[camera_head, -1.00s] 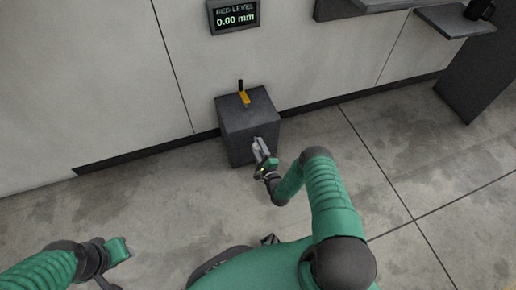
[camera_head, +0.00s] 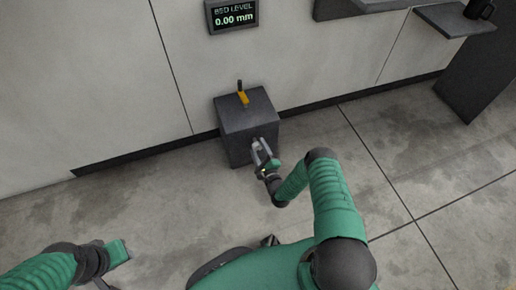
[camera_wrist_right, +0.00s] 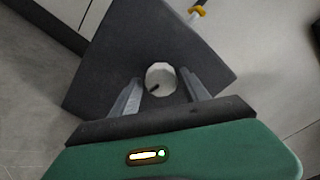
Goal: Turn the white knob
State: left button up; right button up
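The white knob (camera_wrist_right: 160,77) is a round white disc with a small dark mark, on the face of a dark grey box (camera_head: 248,118). My right gripper (camera_head: 261,144) is at the front face of the box. In the right wrist view its two fingers (camera_wrist_right: 161,80) are apart, one on each side of the knob, with small gaps showing; I cannot tell whether either touches it. In the head view the knob is mostly hidden by the fingers. My left gripper (camera_head: 119,251) is at the lower left, away from the box; its fingers are not clear.
A yellow and black lever (camera_head: 243,95) stands on top of the box. A display (camera_head: 232,16) on the wall reads BED LEVEL 0.00 mm. A dark shelf with a mug (camera_head: 479,10) is at the upper right. The floor around the box is clear.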

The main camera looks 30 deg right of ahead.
jog(key=shift+o, duration=0.3)
jog(key=shift+a+r, duration=0.1)
jog(key=shift+r, duration=0.05)
jog(key=p+v, duration=0.6)
jog(key=v, duration=1)
jog(key=shift+s+p, duration=0.35)
